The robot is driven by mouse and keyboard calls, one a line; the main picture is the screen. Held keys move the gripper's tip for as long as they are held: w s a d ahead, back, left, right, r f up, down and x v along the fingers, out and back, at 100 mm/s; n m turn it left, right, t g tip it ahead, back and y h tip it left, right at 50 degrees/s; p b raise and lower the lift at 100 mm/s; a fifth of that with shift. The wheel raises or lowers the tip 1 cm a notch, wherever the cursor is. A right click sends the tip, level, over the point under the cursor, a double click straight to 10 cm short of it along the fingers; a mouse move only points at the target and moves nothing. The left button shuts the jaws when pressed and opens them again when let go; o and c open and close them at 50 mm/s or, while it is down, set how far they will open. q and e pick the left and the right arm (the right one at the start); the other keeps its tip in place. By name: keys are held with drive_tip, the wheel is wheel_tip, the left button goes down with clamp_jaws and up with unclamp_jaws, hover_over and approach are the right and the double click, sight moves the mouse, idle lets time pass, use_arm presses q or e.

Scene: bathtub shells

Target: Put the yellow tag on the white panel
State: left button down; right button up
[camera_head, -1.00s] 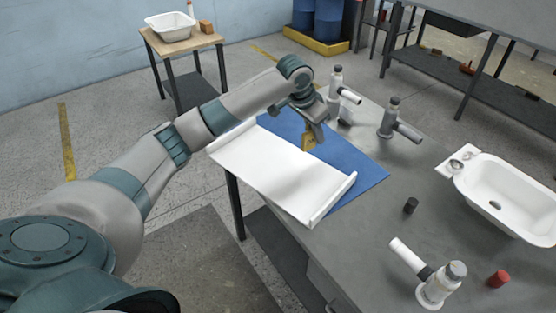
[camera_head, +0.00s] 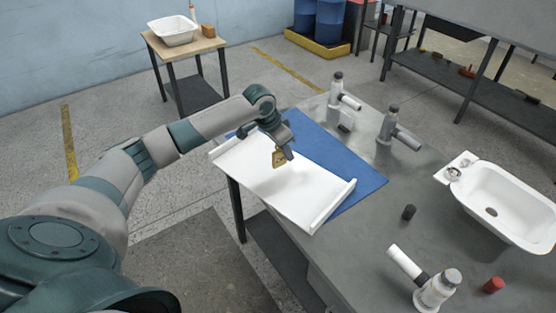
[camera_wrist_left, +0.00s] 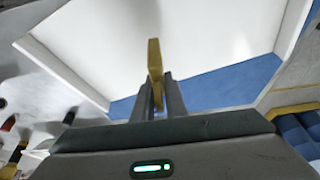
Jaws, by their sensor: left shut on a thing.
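The yellow tag (camera_head: 279,157) has a dark mark on its face and hangs upright from my left gripper (camera_head: 284,151). The gripper is shut on it. In the left wrist view the tag (camera_wrist_left: 155,61) stands edge-on between the two fingers (camera_wrist_left: 159,95). The white panel (camera_head: 300,190) lies on a blue mat (camera_head: 345,165), with raised rims at its two short ends. In the head view the tag appears over the panel's far part; a gap below it cannot be judged exactly. The panel also fills the upper part of the wrist view (camera_wrist_left: 100,45). My right gripper is not in view.
The grey table (camera_head: 370,235) carries grey-and-white clamp-like tools (camera_head: 392,125) at the back and one (camera_head: 435,290) in front. A white bathtub shell (camera_head: 510,200) stands at the right. A black cylinder (camera_head: 408,212) and a red one (camera_head: 493,285) stand apart on the table.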

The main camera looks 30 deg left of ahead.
use_arm(q)
drive_tip(key=shift+s+a+f, duration=0.3)
drive_tip(key=shift+a+f, duration=0.1)
drive_tip(key=shift+a, duration=0.2)
drive_tip(key=shift+s+a+f, duration=0.25)
drive_tip(key=shift+a+f, duration=0.1)
drive_tip(key=shift+a, duration=0.25)
drive_tip(key=shift+f+p, duration=0.95)
drive_tip(key=shift+f, duration=1.1)
drive_tip(key=shift+f, duration=0.1)
drive_tip(key=c, duration=1.8)
unclamp_jaws()
drive_tip(key=shift+o, duration=0.2)
drive_tip(key=shift+r, duration=0.2)
